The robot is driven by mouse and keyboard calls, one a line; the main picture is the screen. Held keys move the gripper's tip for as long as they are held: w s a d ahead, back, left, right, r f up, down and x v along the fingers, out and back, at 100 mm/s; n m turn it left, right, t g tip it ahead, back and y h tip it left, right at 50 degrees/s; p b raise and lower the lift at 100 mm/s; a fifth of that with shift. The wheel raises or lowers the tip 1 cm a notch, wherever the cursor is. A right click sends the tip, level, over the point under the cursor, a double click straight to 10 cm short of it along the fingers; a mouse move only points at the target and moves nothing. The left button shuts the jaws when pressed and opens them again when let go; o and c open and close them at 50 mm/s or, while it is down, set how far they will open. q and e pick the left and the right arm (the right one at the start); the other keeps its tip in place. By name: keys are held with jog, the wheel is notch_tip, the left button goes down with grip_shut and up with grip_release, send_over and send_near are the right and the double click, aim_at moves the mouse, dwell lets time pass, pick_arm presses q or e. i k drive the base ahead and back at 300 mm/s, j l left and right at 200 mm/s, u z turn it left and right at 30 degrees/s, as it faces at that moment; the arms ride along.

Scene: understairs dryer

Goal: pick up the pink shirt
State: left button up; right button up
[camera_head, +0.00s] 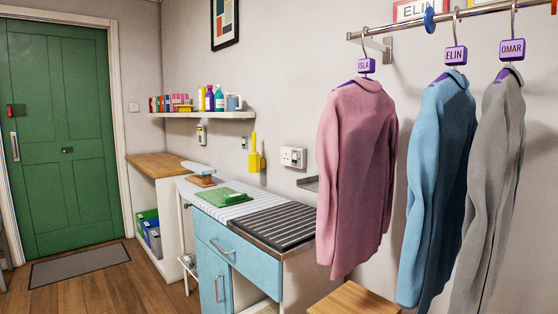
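The pink shirt (356,170) hangs on a hanger from the metal rail at the right of the head view. Its hanger carries a purple tag reading ISLA (366,65). The shirt hangs straight down, and its lower end is above a wooden surface (352,300). To its right, apart from it, hang a blue shirt (440,180) tagged ELIN and a grey shirt (492,180) tagged OMAR. Neither of my grippers shows in this view.
The rail (470,13) runs along the wall above the shirts. Left of the pink shirt stands a blue cabinet (236,258) with a dark ribbed mat (272,226) and a folded green cloth (224,197) on top. Wooden floor (130,290) is clear at the lower left.

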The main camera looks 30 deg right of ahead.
aim_at(357, 137)
jog(key=i+z, duration=0.1)
jog(key=i, duration=0.55)
jog(key=i+j+z, duration=0.1)
jog(key=i, duration=0.55)
jog(key=i+j+z, duration=0.15)
jog(key=i+z, duration=0.15)
jog(key=z, duration=0.2)
jog(key=i+j+z, duration=0.2)
jog(key=z, duration=0.25)
jog(key=i+j+z, duration=0.25)
jog(key=z, duration=0.25)
jog(key=j, duration=0.1)
